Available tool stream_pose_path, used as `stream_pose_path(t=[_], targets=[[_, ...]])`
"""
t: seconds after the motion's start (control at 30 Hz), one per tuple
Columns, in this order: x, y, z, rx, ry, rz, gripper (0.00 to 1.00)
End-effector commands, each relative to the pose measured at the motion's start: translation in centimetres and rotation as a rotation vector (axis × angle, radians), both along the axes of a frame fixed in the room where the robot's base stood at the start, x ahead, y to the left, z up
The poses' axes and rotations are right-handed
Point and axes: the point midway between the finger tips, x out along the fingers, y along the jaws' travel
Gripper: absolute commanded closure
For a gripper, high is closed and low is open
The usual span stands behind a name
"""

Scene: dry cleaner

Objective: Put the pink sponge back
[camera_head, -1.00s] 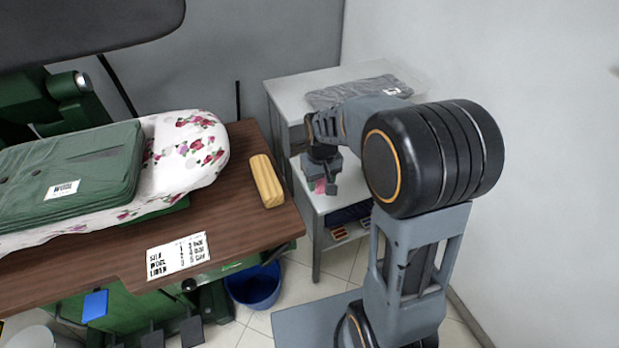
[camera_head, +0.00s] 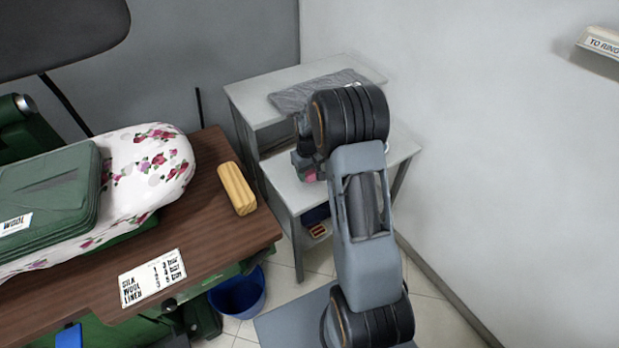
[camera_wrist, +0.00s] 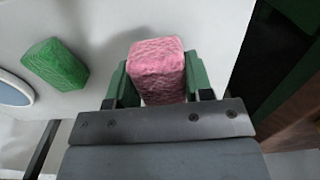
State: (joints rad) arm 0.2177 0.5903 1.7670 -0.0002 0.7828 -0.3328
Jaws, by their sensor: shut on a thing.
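The pink sponge (camera_wrist: 157,72) is between the two green fingers of my gripper (camera_wrist: 156,85) in the wrist view, and the gripper is shut on it. In the head view a small bit of the pink sponge (camera_head: 310,177) shows beside my gripper (camera_head: 307,168), over the lower white shelf of the stand (camera_head: 285,190). My arm hides part of that shelf. I cannot tell whether the sponge touches the shelf.
Folded grey cloth (camera_head: 305,92) lies on the upper shelf. A brown table (camera_head: 215,220) with a yellow block (camera_head: 237,188) stands left. A blue bucket (camera_head: 238,294) is on the floor.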

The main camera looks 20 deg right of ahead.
Motion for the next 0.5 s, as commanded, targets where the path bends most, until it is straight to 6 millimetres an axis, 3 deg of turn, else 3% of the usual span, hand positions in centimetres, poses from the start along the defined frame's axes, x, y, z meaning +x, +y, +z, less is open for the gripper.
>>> stream_pose_path(t=[0.3, 0.5], targets=[[0.2, -0.4, -3.4, 0.001, 0.003, -0.002, 0.72], [0.2, -0.4, -3.5, 0.000, 0.000, -0.002, 0.72]])
